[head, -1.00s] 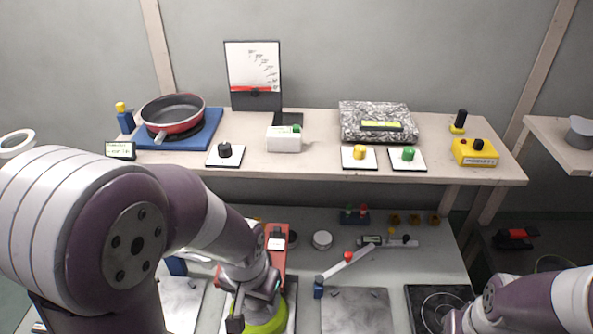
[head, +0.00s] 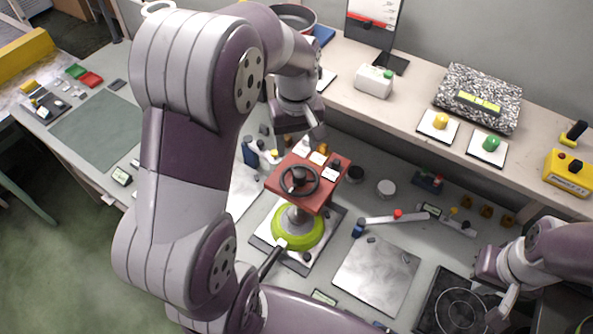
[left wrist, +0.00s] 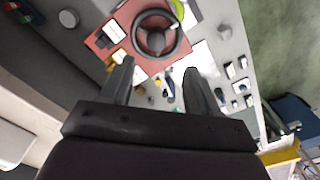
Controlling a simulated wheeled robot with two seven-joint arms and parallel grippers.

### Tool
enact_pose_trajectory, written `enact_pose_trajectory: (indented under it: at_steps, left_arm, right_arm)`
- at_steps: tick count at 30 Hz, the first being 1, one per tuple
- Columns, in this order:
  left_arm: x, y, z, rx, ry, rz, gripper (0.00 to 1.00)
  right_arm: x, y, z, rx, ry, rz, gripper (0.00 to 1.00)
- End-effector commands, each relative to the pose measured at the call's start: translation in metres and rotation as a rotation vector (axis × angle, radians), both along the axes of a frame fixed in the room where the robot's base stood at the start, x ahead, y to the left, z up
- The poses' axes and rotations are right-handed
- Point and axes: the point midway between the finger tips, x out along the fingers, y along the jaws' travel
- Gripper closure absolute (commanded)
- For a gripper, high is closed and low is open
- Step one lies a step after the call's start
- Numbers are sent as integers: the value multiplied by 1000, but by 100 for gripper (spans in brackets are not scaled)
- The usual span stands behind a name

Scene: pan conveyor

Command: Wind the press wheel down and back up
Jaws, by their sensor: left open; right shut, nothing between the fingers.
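The press has a red top plate (head: 332,197) with a dark round hand wheel (head: 299,181) on it. Below is a yellow-green ring (head: 313,234) around its column, on a pale base. My left gripper (head: 297,143) is above and just behind the press in the head view, apart from the wheel. In the left wrist view the fingers (left wrist: 157,82) are spread and empty. The wheel (left wrist: 174,42) lies beyond the fingertips there, near the top edge. My right gripper (head: 496,312) is shut and empty at the lower right, over the dark hob.
A metal plate (head: 376,275) lies right of the press, with a lever with a red knob (head: 397,215) behind it. The raised shelf (head: 412,144) behind holds a white box (head: 374,82), yellow and green knobs and a speckled block. A dark hob (head: 446,304) is at lower right.

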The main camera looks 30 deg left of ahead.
Motion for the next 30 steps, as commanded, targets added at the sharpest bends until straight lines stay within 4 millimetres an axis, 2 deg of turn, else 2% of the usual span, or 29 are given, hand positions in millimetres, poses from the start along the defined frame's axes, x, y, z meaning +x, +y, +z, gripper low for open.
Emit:
enact_pose_trajectory:
  at_steps: [1,6,12,16,22,23,27,28,30]
  left_arm:
    - [-2,0,-10,-2,11,-1,39]
    - [-2,-1,-53,-1,11,-2,39]
    - [-1,-1,-86,-1,6,-3,39]
    - [-1,-1,-93,-1,3,-3,39]
    - [-1,-1,-94,-1,2,-4,39]
    - [-1,-1,-94,-1,2,-4,46]
    - [0,-1,-94,-1,2,-4,91]
    - [0,-1,-94,-1,2,-4,95]
    - [0,-1,-94,0,1,-4,95]
  right_arm:
    - [0,0,9,0,-1,0,100]
    - [1,0,21,0,-2,0,100]
    - [1,0,27,0,-2,0,100]
    - [1,0,27,0,-2,0,100]
    - [1,0,27,0,-2,0,100]
    - [1,0,27,0,-2,0,100]
    - [1,0,27,0,-2,0,100]
    - [1,0,27,0,-2,0,100]
    - [1,0,27,0,-2,0,100]
